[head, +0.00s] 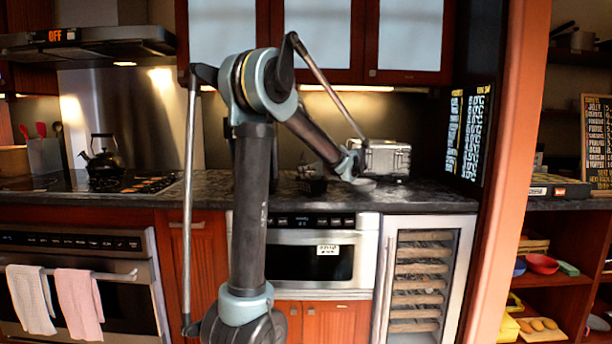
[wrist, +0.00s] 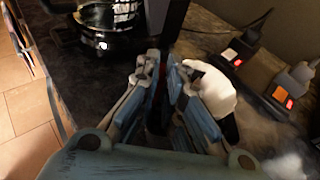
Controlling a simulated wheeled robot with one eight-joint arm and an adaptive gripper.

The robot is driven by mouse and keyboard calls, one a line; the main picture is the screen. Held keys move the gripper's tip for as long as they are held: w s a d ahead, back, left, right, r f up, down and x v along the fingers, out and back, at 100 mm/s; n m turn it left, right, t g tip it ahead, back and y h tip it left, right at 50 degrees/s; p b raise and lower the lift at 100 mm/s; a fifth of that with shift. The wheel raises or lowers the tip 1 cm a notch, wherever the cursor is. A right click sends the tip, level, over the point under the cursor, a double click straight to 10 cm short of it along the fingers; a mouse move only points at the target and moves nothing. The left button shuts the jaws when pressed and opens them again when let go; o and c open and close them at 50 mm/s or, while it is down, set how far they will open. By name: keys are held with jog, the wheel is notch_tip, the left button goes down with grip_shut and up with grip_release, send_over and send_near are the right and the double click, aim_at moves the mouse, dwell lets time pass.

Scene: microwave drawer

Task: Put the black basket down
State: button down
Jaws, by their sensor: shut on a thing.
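My gripper (head: 318,181) is over the dark counter, left of the silver toaster-like box. In the wrist view, my gripper (wrist: 164,68) has its fingers close together, shut on a dark thing (wrist: 155,118) that I take to be the black basket. In the head view, the basket cannot be told apart from the dark fingers. Whether it touches the counter cannot be told.
The dark counter (wrist: 205,28) has a black appliance (wrist: 166,18) with a glass pot (wrist: 108,42) ahead of the fingers. A white rounded thing (wrist: 214,92) is right beside them. Sockets with red lights (wrist: 238,48) line the wall. The silver box (head: 388,158) stands at right.

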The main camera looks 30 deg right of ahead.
jog(key=c, duration=1.7)
grip_release()
jog(key=v, duration=1.2)
jog(key=w+a+f+n+g+y, duration=0.1)
jog(key=w+a+f+n+g, duration=0.15)
jog(key=a, duration=0.55)
jog(key=w+a+f+n+g+y, duration=0.15)
jog(key=a+n, duration=0.25)
jog(key=a, duration=0.4)
jog(key=s+a+f+n+g, duration=0.2)
jog(key=a+f+n, duration=0.2)
jog(key=a, duration=0.5)
jog(key=s+a+f+n+g, duration=0.1)
jog(key=a+f+n+g, duration=0.2)
jog(key=a, duration=0.6)
jog(key=s+a+f+n+g+h, duration=0.2)
jog(key=s+a+f+n, duration=0.7)
jog(key=s+a+n, duration=0.15)
jog(key=s+f+n+h, duration=0.1)
jog(key=s+f+n, duration=0.2)
jog(key=s+a+f+n+h, duration=0.1)
jog(key=s+f+n, duration=0.2)
jog(key=s+a+f+n+g+h, duration=0.1)
jog(key=s+f+n, duration=0.2)
jog(key=s, duration=0.1)
jog(key=shift+f+n+h, duration=0.3)
jog(key=shift+h, duration=0.05)
